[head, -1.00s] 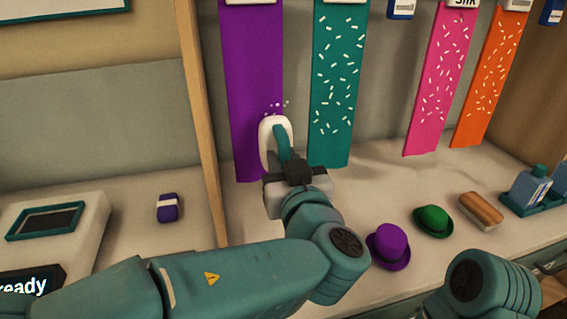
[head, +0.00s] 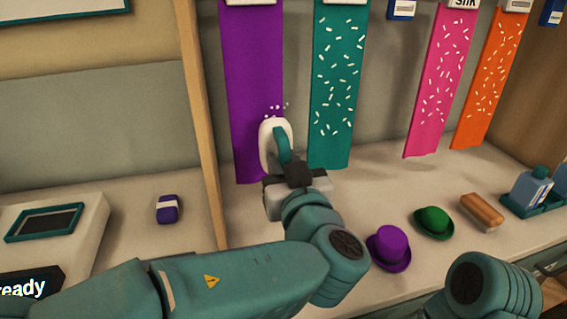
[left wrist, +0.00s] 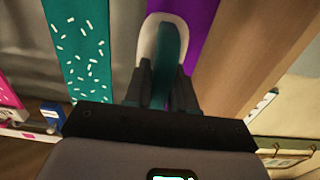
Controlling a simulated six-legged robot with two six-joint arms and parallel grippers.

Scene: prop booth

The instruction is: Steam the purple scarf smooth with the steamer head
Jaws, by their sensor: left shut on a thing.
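The purple scarf (head: 252,70) hangs flat at the back of the booth; its visible upper part is plain, without white marks. The steamer head (head: 266,148), white with a teal handle, is in front of the scarf's lower part. A few small white puffs show just above it. My left gripper (head: 290,170) is shut on its handle. In the left wrist view the steamer head (left wrist: 150,38) is between my fingers (left wrist: 160,85), over the purple scarf (left wrist: 197,28). Whether it touches the cloth I cannot tell. My right gripper is not in view.
Teal (head: 338,80), pink (head: 440,80) and orange (head: 492,75) scarves with white marks hang to the right. A purple hat (head: 388,246), green hat (head: 433,221), brush-like block (head: 481,211) and bottle tray (head: 545,205) stand on the counter. A wooden post (head: 203,130) is left of the scarf.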

